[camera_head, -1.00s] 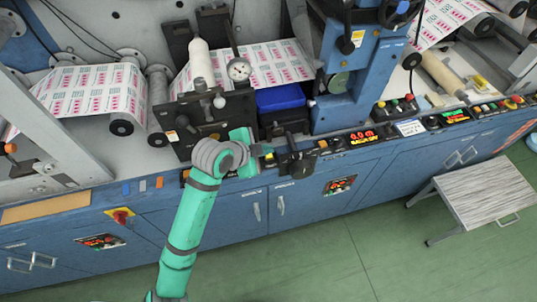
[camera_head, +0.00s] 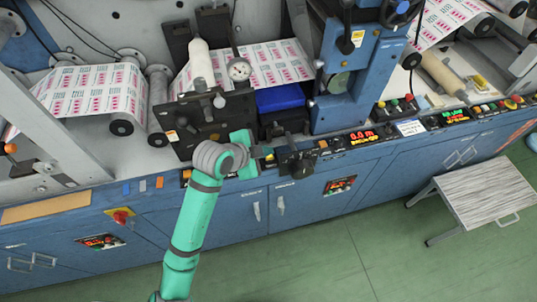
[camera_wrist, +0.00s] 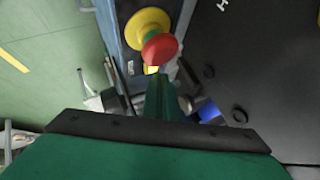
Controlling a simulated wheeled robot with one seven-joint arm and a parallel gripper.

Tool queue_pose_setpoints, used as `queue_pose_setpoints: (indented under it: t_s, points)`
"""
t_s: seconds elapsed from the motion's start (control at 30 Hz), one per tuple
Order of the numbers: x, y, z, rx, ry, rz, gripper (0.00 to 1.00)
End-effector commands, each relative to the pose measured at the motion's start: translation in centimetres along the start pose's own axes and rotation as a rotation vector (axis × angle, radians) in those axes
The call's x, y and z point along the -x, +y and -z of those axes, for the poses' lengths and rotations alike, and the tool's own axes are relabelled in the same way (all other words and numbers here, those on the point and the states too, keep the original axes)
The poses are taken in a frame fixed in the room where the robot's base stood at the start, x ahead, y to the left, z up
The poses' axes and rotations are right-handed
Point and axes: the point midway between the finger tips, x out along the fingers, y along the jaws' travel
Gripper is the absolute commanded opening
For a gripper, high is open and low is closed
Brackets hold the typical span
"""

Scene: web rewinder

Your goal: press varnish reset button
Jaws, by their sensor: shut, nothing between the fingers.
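In the wrist view, a red mushroom-shaped button (camera_wrist: 160,47) on a yellow base (camera_wrist: 148,22) stands just beyond a narrow green part. A small yellow spot lies just below the red cap. I cannot tell from any readable label which button is the varnish reset button. My gripper and arm hide part of the panel in the head view; contact with a button cannot be made out.
A blue box (camera_head: 280,98) sits behind my gripper. A red-and-yellow switch (camera_head: 121,215) is on the cabinet front. A small table (camera_head: 484,190) stands at right on open green floor.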

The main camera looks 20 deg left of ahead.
Motion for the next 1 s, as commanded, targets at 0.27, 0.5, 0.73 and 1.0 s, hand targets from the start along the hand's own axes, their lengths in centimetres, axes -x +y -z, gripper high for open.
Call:
queue_pose_setpoints:
  t_s: [0.27, 0.5, 0.73, 1.0]
  points:
    - [-0.05, 0.04, -0.03, 0.000, 0.000, 0.000, 0.00]
    - [-0.22, 0.16, -0.16, 0.000, 0.000, 0.000, 0.00]
    - [-0.38, 0.27, -0.29, -0.001, 0.000, 0.000, 0.00]
    - [-0.57, 0.41, -0.44, 0.000, -0.001, 0.000, 0.00]
